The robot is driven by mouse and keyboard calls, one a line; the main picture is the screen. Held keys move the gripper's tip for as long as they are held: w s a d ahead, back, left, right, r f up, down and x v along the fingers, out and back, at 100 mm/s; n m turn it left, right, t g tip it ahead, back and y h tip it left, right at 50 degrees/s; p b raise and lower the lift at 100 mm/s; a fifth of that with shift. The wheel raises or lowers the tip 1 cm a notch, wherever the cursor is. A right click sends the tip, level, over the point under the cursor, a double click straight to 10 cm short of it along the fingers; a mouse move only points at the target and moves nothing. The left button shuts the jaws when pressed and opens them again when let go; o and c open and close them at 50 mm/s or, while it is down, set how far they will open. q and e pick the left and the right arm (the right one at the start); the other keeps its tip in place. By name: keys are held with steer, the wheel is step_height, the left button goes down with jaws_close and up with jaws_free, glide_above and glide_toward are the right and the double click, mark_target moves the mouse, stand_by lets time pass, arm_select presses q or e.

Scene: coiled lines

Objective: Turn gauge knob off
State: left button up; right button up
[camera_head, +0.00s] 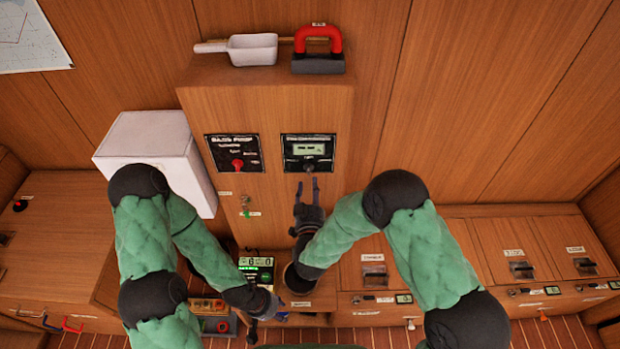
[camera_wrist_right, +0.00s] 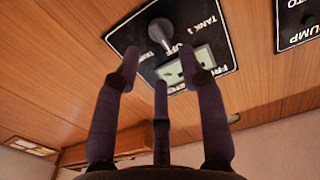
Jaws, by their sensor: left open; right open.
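The gauge panel (camera_head: 291,143) is a black plate with a small display, on the front of the wooden cabinet. Its grey knob (camera_wrist_right: 160,31) shows in the right wrist view, beside the "OFF" and "TANK 1" lettering; the panel appears upside down there. In the head view the knob is small and dark, below the display. My right gripper (camera_head: 307,188) is open and empty, just below the panel. In the right wrist view its fingers (camera_wrist_right: 158,88) point toward the panel and stand apart from the knob. My left gripper (camera_head: 263,322) is open, low near the counter.
A bilge pump panel (camera_head: 232,153) with a red knob is left of the gauge panel. A white box (camera_head: 152,138) stands further left. A scoop (camera_head: 252,49) and a red-handled tool (camera_head: 318,50) lie on the cabinet top. Drawers (camera_head: 510,254) line the right.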

steer(key=s, duration=0.6)
steer(key=shift+s, duration=0.15)
steer(key=s+d+f+g+y+b, duration=0.1)
steer(key=d+f+g, duration=0.25)
steer(key=f, duration=0.55)
steer(key=s+d+f+g+b, duration=0.15)
steer(key=f+g, duration=0.25)
steer(key=f, duration=0.5)
steer(key=s+d+f+m+g+y, duration=0.1)
steer(key=s+d+f+g, duration=0.1)
steer(key=s+f+g, duration=0.3)
steer(key=s+d+f+m+g+y+b, duration=0.1)
steer(key=s+f+g, duration=0.4)
steer(key=s, duration=0.9)
steer(key=shift+d+f+y+b, duration=0.35)
steer(key=shift+d+y, duration=0.15)
steer(key=shift+d, duration=0.3)
steer(key=shift+s, duration=0.1)
